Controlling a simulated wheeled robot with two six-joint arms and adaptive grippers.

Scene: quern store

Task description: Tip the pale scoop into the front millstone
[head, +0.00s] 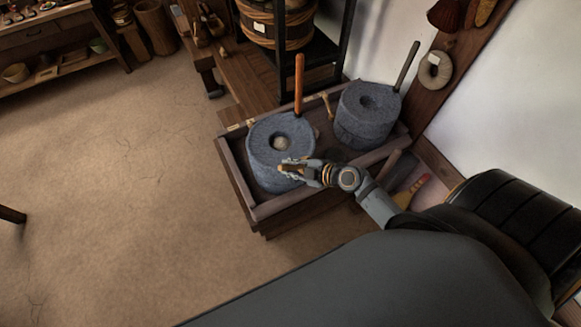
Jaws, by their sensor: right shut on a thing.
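The front millstone (262,171) is a blue-grey round stone with an upright orange-brown handle, in a wooden trough. My right gripper (287,168) is over its near right edge, shut on a small brown piece that looks like the handle of the pale scoop (281,143). The scoop's pale round end shows over the hollow in the middle of the stone. I cannot tell whether it touches the stone, how far it is tilted or what is in it. My fingers hide part of the handle. My left gripper is not in view.
A second grey millstone (365,128) with a dark upright handle stands behind to the right in the same trough (290,205). A black rack (322,75) with a barrel stands behind. A red-and-yellow tool (411,192) is near my right arm. The floor at left is clear.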

